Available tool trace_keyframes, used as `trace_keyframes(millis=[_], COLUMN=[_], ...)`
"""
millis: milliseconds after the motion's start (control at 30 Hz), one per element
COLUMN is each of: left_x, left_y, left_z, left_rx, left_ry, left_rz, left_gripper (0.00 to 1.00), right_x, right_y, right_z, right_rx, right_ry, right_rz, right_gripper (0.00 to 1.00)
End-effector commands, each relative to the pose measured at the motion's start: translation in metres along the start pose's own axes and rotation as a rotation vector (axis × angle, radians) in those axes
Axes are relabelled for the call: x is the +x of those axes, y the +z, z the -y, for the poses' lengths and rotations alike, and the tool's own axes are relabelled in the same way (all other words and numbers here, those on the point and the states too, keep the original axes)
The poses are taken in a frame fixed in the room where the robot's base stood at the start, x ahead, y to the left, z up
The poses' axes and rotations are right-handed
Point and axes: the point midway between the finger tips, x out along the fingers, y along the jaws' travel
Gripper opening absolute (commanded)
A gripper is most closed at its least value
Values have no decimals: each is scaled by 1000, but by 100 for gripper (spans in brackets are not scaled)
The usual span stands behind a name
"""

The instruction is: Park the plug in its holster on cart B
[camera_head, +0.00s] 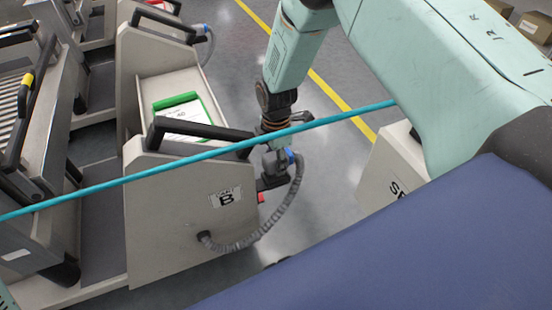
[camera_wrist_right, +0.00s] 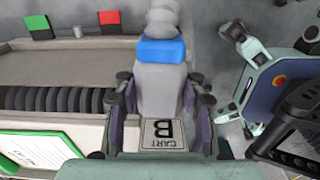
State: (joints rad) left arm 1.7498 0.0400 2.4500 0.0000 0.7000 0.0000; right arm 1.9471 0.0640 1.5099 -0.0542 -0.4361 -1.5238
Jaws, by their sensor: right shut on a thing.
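The plug (camera_head: 287,157) is grey with a blue band. It is in my right gripper (camera_head: 276,158), at the right end of cart B (camera_head: 165,215). In the right wrist view, the plug (camera_wrist_right: 160,82) lies between the two fingers of the right gripper (camera_wrist_right: 160,95), which are shut on it. A grey ribbed cable (camera_head: 272,232) loops from the plug down to the cart's end panel. A dark bracket (camera_head: 271,183) with a red piece sits just below the plug; I cannot tell whether it is the holster or whether they touch. My left gripper is not in view.
A thin teal bar (camera_head: 100,186) crosses in front of cart B. Cart B has a black handle (camera_head: 200,130) and a green-framed sheet (camera_head: 182,118). Other carts stand left and behind. A pale cabinet (camera_head: 385,185) stands to the right, with open floor (camera_head: 325,165) between.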

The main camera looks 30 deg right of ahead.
Motion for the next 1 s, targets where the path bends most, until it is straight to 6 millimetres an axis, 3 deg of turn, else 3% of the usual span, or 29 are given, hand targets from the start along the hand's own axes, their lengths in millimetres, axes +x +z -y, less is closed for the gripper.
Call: trace_keyframes(millis=[1000], left_x=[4], left_y=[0], left_z=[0], left_rx=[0], left_ry=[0], left_rz=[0], left_gripper=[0], right_x=[8], right_y=[0], right_z=[0], right_rx=[0], right_ry=[0], right_rz=[0], right_gripper=[0])
